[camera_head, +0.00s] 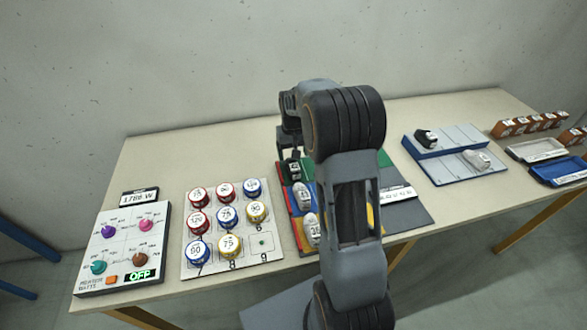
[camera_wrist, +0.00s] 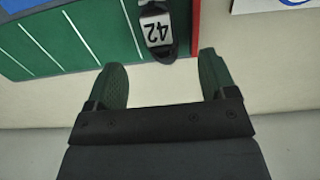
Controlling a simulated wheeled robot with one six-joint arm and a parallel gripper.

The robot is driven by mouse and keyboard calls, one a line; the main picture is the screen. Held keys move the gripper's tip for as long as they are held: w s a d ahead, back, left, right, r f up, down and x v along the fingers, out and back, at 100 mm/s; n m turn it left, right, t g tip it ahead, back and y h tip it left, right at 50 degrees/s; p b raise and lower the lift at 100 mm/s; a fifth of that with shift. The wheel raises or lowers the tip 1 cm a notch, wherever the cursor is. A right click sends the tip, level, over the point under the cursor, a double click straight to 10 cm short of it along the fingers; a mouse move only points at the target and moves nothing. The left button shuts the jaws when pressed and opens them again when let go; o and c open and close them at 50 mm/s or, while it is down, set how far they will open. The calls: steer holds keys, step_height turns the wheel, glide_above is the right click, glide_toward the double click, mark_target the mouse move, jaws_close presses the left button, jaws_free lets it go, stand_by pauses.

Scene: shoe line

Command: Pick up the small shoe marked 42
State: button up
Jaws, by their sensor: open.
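The small shoe marked 42 (camera_wrist: 157,30) is dark with a white label, its number upside down in the wrist view. It lies at the edge of a green panel (camera_wrist: 90,35) with white lines. My gripper (camera_wrist: 161,70) is open and empty, and the shoe is just beyond its fingertips, roughly in line with the gap between them. In the head view my gripper (camera_head: 287,140) is partly hidden by my arm. A dark shoe (camera_head: 292,170) with a white label shows just below it; its number is too small to read there.
White shoes (camera_head: 302,195) lie on the coloured board, partly hidden by my arm. A board of numbered round pieces (camera_head: 262,241) and a knob panel (camera_head: 120,248) stand to the left. Bare table (camera_head: 165,160) lies behind.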

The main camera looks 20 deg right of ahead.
mark_target(293, 163)
steer(key=shift+f+p, duration=0.4)
steer(key=shift+f, duration=2.5)
steer(key=shift+c, duration=0.3)
steer(key=c, duration=1)
steer(key=shift+o, duration=0.2)
steer(key=shift+w+r, duration=0.1)
steer(key=shift+r, duration=0.1)
